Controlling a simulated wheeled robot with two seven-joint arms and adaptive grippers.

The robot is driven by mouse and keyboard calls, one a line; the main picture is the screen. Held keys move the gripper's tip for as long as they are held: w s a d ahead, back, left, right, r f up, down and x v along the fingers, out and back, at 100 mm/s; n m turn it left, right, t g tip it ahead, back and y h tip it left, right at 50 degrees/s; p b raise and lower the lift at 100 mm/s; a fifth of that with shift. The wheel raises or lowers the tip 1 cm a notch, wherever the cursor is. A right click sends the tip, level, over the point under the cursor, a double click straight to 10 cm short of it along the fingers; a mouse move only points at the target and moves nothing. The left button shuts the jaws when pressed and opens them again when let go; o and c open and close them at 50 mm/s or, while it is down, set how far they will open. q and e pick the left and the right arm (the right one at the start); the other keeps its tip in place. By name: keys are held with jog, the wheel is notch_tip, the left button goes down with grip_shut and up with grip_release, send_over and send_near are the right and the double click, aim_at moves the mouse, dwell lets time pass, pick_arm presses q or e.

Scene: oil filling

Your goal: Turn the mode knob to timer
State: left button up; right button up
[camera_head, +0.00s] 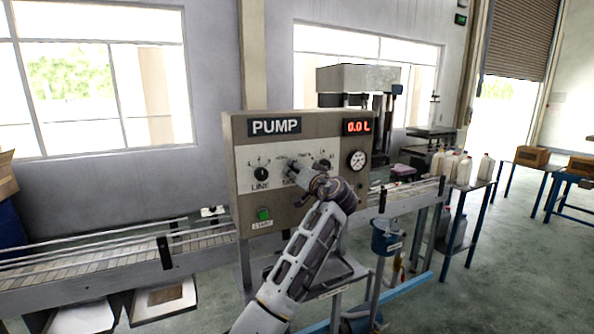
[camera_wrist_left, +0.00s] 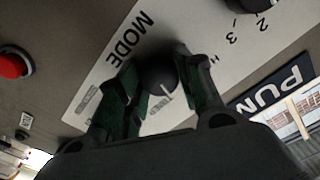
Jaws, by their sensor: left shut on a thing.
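The grey pump panel (camera_head: 335,205) stands upright ahead in the head view, with a PUMP sign and a red display reading 0.0 L. My left gripper (camera_head: 298,170) is at the middle of its white control strip. In the left wrist view, the round black mode knob (camera_wrist_left: 158,76) sits between the green-padded fingers of my left gripper (camera_wrist_left: 156,88), which are shut on it. The MODE lettering is beside the knob. A white pointer mark shows on the knob, but the position labels are too small or covered to read. In the head view the gripper covers this knob. My right gripper is not in view.
The black LINE knob (camera_head: 260,173) is left of the gripper, with a green button (camera_head: 263,214) below it. A round dial (camera_head: 357,160) is at right. In the wrist view, a red button (camera_wrist_left: 12,65) and another black knob (camera_wrist_left: 262,4) are apart from the fingers.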

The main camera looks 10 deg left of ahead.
pick_arm(q)
jog(key=shift+m+p, duration=0.5)
jog(key=shift+m, duration=1.1)
jog(key=o, duration=1)
jog(key=shift+d, duration=0.1)
jog(key=shift+o, duration=0.2)
jog(key=v, duration=1.2)
